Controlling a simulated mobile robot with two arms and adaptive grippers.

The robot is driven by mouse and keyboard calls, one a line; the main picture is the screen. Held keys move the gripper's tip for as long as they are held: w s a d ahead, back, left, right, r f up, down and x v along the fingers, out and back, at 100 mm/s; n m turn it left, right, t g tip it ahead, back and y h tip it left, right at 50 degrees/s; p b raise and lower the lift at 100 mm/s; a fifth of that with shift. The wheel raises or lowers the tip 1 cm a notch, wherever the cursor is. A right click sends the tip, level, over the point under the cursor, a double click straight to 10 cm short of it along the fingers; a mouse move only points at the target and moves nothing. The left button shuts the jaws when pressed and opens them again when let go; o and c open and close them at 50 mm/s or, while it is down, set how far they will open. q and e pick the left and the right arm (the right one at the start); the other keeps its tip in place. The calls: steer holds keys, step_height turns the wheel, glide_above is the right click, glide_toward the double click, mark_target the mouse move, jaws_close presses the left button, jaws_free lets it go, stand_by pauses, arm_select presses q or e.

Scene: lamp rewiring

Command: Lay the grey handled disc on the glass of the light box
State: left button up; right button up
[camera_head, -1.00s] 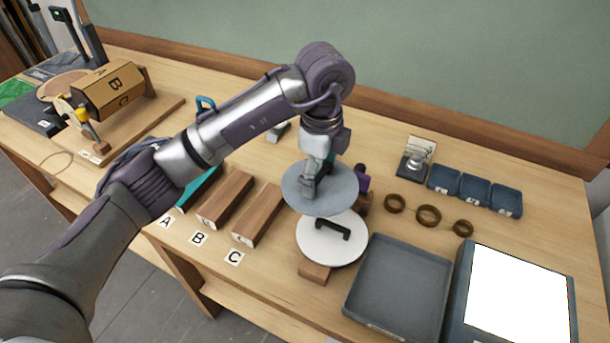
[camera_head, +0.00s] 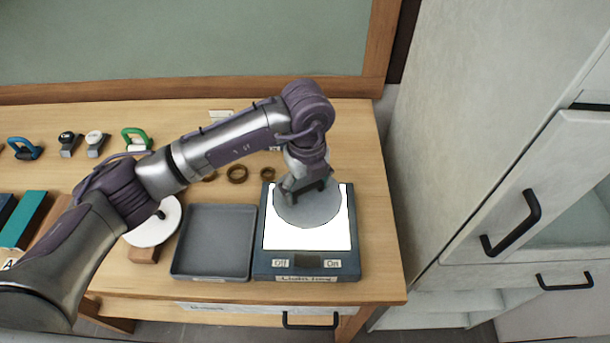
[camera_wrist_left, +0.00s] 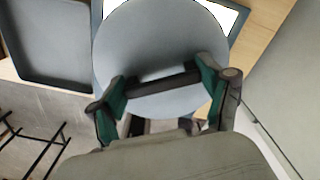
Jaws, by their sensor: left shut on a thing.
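The grey handled disc (camera_head: 310,207) is over the upper middle of the light box's (camera_head: 305,270) lit white glass (camera_head: 290,238). My left gripper (camera_head: 303,190) is shut on the disc's handle from above. In the left wrist view the disc (camera_wrist_left: 160,45) spans the space in front of the gripper (camera_wrist_left: 163,92), with a dark handle bar between the green-padded fingers. I cannot tell whether the disc touches the glass or hovers just above it. The light box has Off and On labels along its front edge. My right gripper is not in view.
An empty dark tray (camera_head: 214,268) stands left of the light box. A white disc (camera_head: 155,228) on a wooden block is further left, partly behind my arm. Brown rings (camera_head: 237,174) lie behind the tray. A cabinet (camera_head: 480,170) stands to the right.

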arm_select(q)
steer(key=shift+d, duration=0.2)
steer(key=shift+a+f+b, duration=0.35)
steer(key=shift+f, duration=0.6)
step_height(320, 180, down, 3)
steer(key=b, duration=0.2)
steer(key=shift+d+f+b, duration=0.15)
steer(key=shift+f+b, duration=0.05)
steer(key=shift+b, duration=0.1)
steer(key=shift+f+b, duration=0.5)
steer(key=shift+f, duration=0.15)
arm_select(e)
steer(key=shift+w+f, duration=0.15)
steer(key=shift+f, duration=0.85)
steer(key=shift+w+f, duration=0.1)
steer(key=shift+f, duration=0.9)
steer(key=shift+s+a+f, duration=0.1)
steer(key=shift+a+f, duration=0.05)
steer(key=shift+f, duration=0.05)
arm_select(q)
steer(key=shift+f+b, duration=0.25)
steer(key=shift+b, duration=0.3)
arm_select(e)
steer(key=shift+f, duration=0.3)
arm_select(q)
steer(key=o, duration=1.2)
